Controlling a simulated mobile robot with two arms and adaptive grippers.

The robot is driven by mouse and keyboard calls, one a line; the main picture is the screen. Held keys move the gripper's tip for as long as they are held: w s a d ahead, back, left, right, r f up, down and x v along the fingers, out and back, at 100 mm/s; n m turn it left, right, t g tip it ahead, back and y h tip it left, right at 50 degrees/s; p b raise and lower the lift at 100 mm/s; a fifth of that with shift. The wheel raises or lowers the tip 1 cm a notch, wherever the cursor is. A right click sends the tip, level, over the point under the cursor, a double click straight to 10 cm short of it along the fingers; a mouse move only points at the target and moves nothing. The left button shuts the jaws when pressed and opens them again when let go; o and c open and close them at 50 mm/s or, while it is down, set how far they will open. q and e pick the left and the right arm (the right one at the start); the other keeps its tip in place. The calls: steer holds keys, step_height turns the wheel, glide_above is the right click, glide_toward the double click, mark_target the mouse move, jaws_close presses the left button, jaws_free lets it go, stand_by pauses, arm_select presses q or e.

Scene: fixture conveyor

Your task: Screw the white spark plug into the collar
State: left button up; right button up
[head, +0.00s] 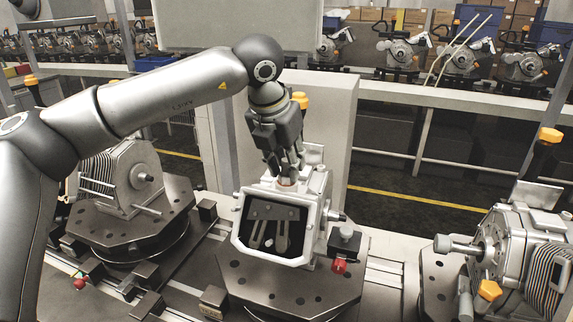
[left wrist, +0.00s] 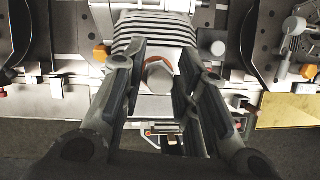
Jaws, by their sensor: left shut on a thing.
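My left gripper (head: 288,163) points straight down over the top of a pale housing (head: 318,205). It is shut on the white spark plug, whose rounded end (left wrist: 159,76) shows between the fingers in the left wrist view. An orange-brown ring, the collar (left wrist: 153,61), shows around the far side of the plug there. In the head view the collar (head: 287,182) shows just below the fingertips, and the fingers hide most of the plug. I cannot tell how deep the plug sits in the collar. My right gripper is in neither view.
The housing stands on a dark octagonal fixture plate (head: 300,292), with a red knob (head: 339,266) at its right. Other machine units stand at left (head: 128,175) and right (head: 515,245) on the conveyor. A grey panel (head: 335,130) rises behind the gripper.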

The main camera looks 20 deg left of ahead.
arm_select(q)
steer(key=shift+m, duration=0.4)
steer(key=m+g+h+p, duration=0.1)
steer(key=m, duration=0.2)
steer(key=shift+m+h, duration=0.3)
steer(key=shift+m, duration=0.1)
steer(key=o, duration=1.2)
steer(key=shift+c, duration=0.2)
steer(key=v, duration=1.2)
